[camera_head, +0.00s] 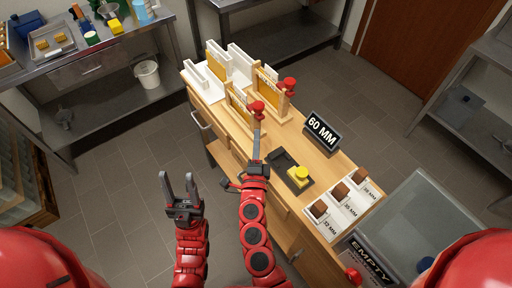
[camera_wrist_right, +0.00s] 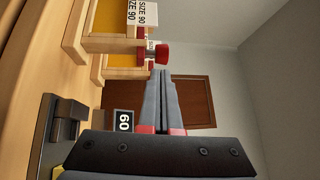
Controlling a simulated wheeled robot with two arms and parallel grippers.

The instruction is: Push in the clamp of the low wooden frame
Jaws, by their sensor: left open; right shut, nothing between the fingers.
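Two wooden frames with yellow panels stand on the bench. The nearer wooden frame (camera_head: 236,105) has a red clamp knob (camera_head: 257,107) on its right side; it looks the lower one. The other frame (camera_head: 264,90) has a red knob (camera_head: 290,84) too. My right gripper (camera_head: 256,128) is shut and empty, its tips close to the nearer frame's knob. In the right wrist view the fingertips (camera_wrist_right: 161,73) point at a red knob (camera_wrist_right: 162,53); I cannot tell whether they touch it. My left gripper (camera_head: 180,180) is open and empty, beside the bench above the floor.
A black sign reading 60 MM (camera_head: 322,131) stands right of the frames. A black tray (camera_head: 282,158) with a yellow piece (camera_head: 298,175) and a white rack (camera_head: 349,211) of brown blocks lie nearer. White slotted holders (camera_head: 207,77) stand at the far end. A glass-topped bin marked EMPTY is at right.

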